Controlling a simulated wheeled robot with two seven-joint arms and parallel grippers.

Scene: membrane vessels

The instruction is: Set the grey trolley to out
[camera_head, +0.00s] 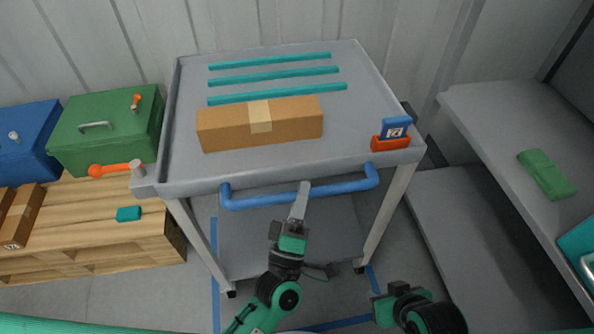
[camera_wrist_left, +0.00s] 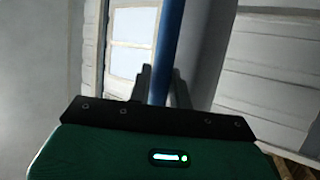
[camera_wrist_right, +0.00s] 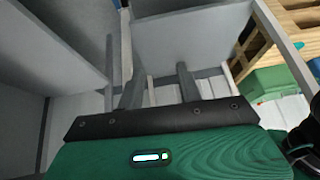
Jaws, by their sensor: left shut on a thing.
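The grey trolley (camera_head: 357,164) stands against the corrugated wall. A blue push handle (camera_head: 255,203) runs along its front edge. My left gripper (camera_head: 304,186) is shut on the middle of this handle. In the left wrist view the blue handle bar (camera_wrist_left: 166,45) passes between its fingers (camera_wrist_left: 160,88). My right gripper (camera_head: 384,303) is low at the trolley's front right, apart from it. In the right wrist view its fingers (camera_wrist_right: 158,88) stand apart with nothing seen between them.
A cardboard box (camera_head: 285,122), several teal strips and an orange holder (camera_head: 390,143) are on the trolley top. Blue floor tape (camera_head: 214,265) shows beneath. A pallet (camera_head: 100,238) with green and blue boxes is at left. A grey bench (camera_head: 500,130) is at right.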

